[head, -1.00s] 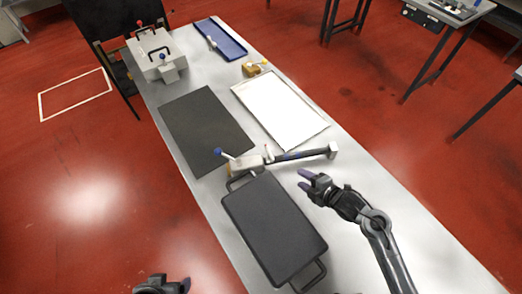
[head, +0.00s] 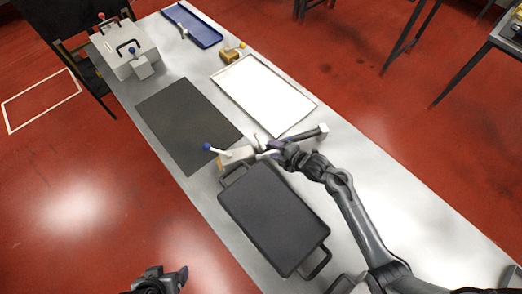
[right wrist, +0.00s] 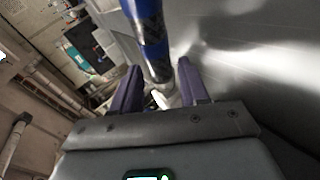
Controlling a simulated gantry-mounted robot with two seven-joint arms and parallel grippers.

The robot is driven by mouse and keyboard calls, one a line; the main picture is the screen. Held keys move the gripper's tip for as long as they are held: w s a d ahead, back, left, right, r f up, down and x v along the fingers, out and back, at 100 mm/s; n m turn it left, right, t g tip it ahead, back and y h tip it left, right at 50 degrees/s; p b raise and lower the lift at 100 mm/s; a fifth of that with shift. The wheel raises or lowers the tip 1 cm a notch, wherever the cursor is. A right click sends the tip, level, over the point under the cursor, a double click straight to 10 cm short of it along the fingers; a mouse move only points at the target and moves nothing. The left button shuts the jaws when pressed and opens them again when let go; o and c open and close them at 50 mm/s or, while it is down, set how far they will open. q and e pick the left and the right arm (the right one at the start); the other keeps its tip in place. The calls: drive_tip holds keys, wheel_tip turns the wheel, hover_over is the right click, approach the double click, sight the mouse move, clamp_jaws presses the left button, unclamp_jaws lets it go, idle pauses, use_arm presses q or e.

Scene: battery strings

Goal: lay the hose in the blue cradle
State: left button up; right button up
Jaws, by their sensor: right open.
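A dark, slim, hose-like piece (head: 308,136) with a pale block at its right end lies across the table behind the black case. In the right wrist view a blue-and-black banded cylinder (right wrist: 148,35), seemingly this hose, runs between the fingers. My right gripper (head: 277,150) is at its left part; in the wrist view its purple fingers (right wrist: 157,90) are apart, one on each side. Contact cannot be told. A blue tray (head: 205,35) lies at the far end; I cannot tell whether it is the cradle. My left gripper (head: 174,277) is partly in view at the bottom edge.
A pale block with a blue-tipped lever (head: 236,155) stands beside the hose. The black handled case (head: 273,215) lies in front. A dark mat (head: 187,123), a white framed panel (head: 262,95), a grey box (head: 125,50) and a yellow block (head: 230,55) lie farther back.

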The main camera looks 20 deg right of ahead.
sight(270, 148)
drive_tip(key=shift+x, duration=2)
drive_tip(key=shift+r, duration=0.1)
clamp_jaws()
drive_tip(key=shift+r, duration=0.15)
